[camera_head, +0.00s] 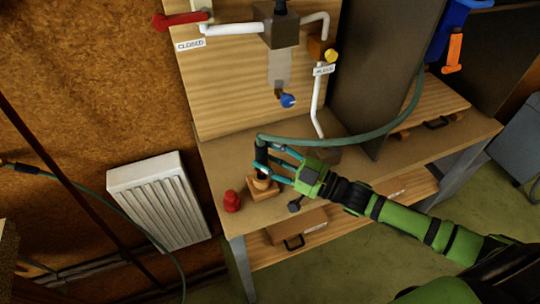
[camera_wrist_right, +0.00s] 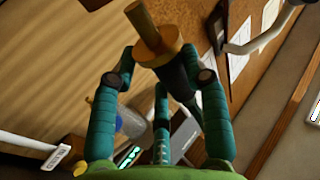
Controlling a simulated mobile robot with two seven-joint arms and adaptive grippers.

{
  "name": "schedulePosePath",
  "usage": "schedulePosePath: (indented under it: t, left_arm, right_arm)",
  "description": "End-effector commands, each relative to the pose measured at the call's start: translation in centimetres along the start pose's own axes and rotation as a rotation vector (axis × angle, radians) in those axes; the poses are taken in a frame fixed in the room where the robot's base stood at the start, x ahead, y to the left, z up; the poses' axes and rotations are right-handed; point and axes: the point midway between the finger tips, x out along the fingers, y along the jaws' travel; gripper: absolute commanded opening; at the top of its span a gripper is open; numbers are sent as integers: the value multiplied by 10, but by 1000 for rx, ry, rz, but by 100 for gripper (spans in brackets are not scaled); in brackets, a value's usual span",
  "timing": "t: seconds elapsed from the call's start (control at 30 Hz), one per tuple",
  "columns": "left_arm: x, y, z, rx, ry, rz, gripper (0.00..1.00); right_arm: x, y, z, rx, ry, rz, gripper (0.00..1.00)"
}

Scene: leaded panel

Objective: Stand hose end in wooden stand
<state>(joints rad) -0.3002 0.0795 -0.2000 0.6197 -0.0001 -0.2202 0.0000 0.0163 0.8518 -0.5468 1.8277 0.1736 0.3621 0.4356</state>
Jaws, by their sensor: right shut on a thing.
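My right gripper (camera_head: 272,164) has its teal fingers closed around the dark hose end (camera_head: 261,155), above the workbench. The green hose (camera_head: 345,139) runs from its top to the right. In the right wrist view, the hose end (camera_wrist_right: 177,78) sits between the fingers of the right gripper (camera_wrist_right: 163,80), with its brass collar and narrow tip beyond them. The wooden stand (camera_head: 264,190) is on the bench directly below the hose end in the head view. The brass part overlaps the stand there; I cannot tell if it is inserted. My left gripper is not in view.
A red object (camera_head: 232,201) stands just left of the stand, and a small dark knob (camera_head: 295,205) is to its right. The upright wooden panel (camera_head: 225,95) with white pipes rises behind. A white radiator (camera_head: 160,200) is left of the bench.

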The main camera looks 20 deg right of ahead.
Motion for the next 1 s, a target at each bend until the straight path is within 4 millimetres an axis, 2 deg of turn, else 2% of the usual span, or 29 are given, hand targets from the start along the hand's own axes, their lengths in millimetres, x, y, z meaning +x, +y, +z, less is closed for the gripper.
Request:
schedulePosePath:
  t: [1.0]
  left_arm:
    - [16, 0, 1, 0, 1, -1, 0]
  right_arm:
    - [-2, -2, 22, 0, 2, 0, 2]
